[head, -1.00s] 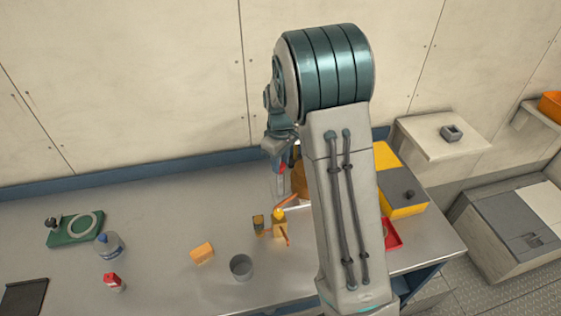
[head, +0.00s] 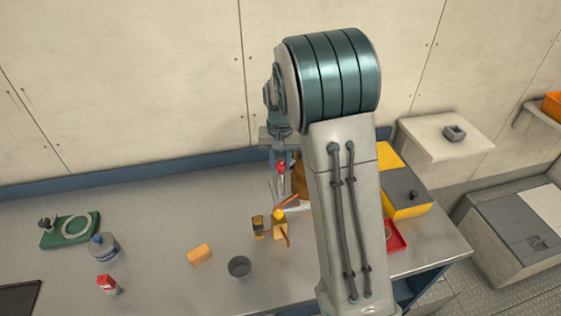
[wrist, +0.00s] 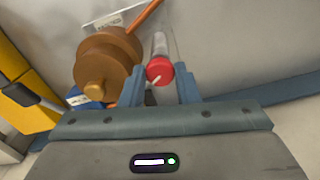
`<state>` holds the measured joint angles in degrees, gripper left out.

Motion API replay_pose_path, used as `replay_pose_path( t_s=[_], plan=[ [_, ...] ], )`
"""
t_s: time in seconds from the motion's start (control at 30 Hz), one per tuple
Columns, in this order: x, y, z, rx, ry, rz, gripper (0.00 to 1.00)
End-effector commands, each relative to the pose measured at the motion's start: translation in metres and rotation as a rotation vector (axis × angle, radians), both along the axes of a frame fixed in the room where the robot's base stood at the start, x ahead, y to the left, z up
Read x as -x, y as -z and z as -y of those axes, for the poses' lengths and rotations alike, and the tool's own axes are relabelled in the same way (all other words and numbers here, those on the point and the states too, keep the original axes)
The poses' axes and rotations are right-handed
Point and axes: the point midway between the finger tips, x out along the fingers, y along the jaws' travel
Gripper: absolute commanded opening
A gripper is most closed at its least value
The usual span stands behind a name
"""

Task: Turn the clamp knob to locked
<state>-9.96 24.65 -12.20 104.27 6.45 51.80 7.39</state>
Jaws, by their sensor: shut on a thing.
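The red knob (wrist: 159,70) has a pale pointer on its face and sits at the end of a clear and grey cylinder. It also shows in the head view (head: 281,168), toward the back of the bench. My gripper (wrist: 161,86) is shut on the red knob, with one blue finger on each side. In the head view my gripper (head: 279,158) points down at the knob, partly beside my arm. Any lock marking near the knob is too small to read.
A brown spool-like part (wrist: 104,62) stands close beside the knob, with an orange rod near it. A yellow case (head: 404,205) and a red tray (head: 396,236) lie right of my arm.

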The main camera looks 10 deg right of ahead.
Motion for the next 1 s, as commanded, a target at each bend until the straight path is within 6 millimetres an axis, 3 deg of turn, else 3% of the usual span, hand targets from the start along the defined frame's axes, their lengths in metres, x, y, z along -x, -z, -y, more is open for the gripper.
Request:
replay_pose_path(
  t_s=[0.5,1.0],
  plan=[
    [-0.0016,-0.0019,0.0003,0.000,0.419,0.006,0.06],
    [-0.0018,-0.0022,0.0009,-0.001,0.560,0.008,0.06]
  ],
)
